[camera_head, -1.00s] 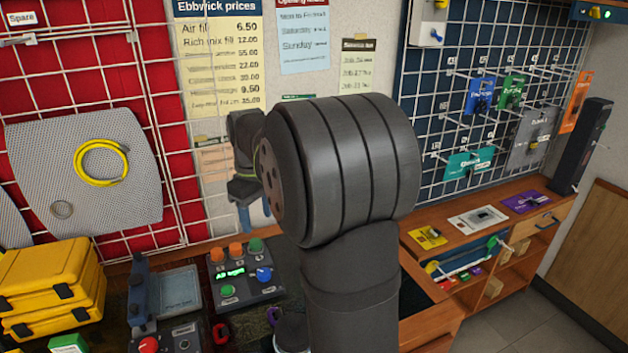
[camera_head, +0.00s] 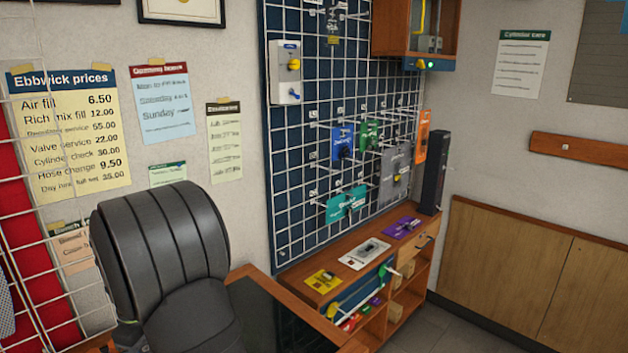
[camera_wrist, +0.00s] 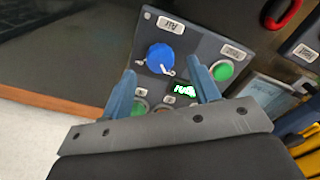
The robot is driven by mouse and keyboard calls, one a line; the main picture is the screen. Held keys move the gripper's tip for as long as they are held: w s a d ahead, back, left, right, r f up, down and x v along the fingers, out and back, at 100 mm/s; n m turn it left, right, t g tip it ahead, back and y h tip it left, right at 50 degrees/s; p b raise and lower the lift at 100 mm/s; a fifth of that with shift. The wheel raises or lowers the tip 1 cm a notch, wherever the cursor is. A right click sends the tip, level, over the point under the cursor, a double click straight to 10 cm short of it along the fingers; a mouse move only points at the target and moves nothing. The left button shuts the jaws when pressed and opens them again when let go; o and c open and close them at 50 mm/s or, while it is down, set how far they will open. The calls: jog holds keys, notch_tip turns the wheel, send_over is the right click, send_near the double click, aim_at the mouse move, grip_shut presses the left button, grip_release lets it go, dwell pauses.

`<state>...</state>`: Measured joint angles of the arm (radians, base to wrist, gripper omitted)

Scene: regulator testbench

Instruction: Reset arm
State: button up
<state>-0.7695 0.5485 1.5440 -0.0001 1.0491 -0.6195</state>
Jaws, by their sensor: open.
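My gripper (camera_wrist: 162,88) shows in the wrist view with its two blue fingers spread apart and nothing between them. It is over a dark control panel (camera_wrist: 200,45) with a blue knob (camera_wrist: 160,57), a green button (camera_wrist: 222,70) and a small lit green display (camera_wrist: 184,90). I cannot tell the exact gap between fingers and panel. In the head view only my dark arm joint shows at lower left; the gripper is out of that picture or hidden.
A wire grid panel (camera_head: 300,190) with hanging cards stands on the wall. Below it is a wooden shelf unit (camera_head: 415,248) with cards on top. A red ring (camera_wrist: 283,14) and yellow cases (camera_wrist: 304,140) lie beside the control panel. Floor at right is clear.

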jog(key=shift+f, duration=1.6)
